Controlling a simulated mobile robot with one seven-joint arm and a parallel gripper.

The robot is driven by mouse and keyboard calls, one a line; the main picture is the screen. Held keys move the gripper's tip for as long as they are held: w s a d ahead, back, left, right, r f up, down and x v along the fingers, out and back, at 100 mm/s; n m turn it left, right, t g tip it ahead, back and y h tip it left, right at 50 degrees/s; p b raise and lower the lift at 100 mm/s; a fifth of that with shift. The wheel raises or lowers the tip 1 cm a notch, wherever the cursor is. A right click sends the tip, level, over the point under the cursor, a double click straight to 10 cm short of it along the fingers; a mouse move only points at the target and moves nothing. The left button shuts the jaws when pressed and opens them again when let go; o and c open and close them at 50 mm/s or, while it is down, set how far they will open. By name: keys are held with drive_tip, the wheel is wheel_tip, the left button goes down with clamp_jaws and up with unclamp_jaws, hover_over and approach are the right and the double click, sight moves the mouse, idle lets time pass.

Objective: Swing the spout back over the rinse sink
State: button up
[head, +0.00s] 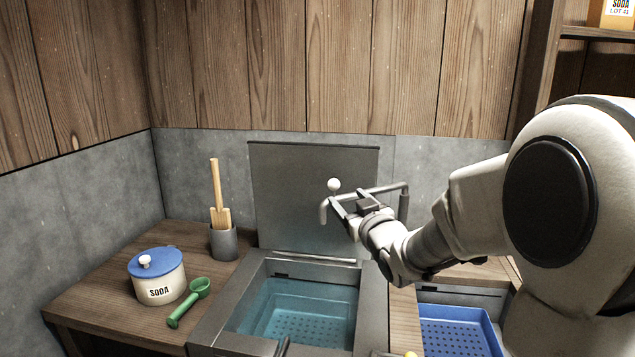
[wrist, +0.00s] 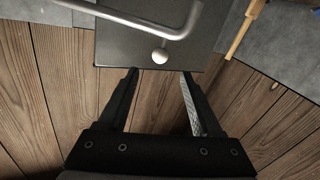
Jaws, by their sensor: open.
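The grey spout (head: 375,190) runs left from an upright post (head: 403,206) at the back of the counter. Its bent-down tip is at the left, in front of the raised lid and towards the left basin's side. It also shows across the top of the wrist view (wrist: 130,17). A white ball knob (head: 334,185) is close to the spout; I cannot tell what it is fixed to. My gripper (head: 345,203) is open near the spout's left end. In the wrist view the knob (wrist: 160,56) lies just beyond the empty gap between my fingertips (wrist: 160,76).
The left basin (head: 300,315) holds bluish water, and its lid (head: 290,190) stands open. A blue perforated basket (head: 455,335) sits in the right basin.

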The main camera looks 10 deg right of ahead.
drive_tip(key=w+a, duration=0.2)
drive_tip(key=w, duration=1.1)
drive_tip(key=shift+w, duration=0.15)
clamp_jaws()
idle(1.0)
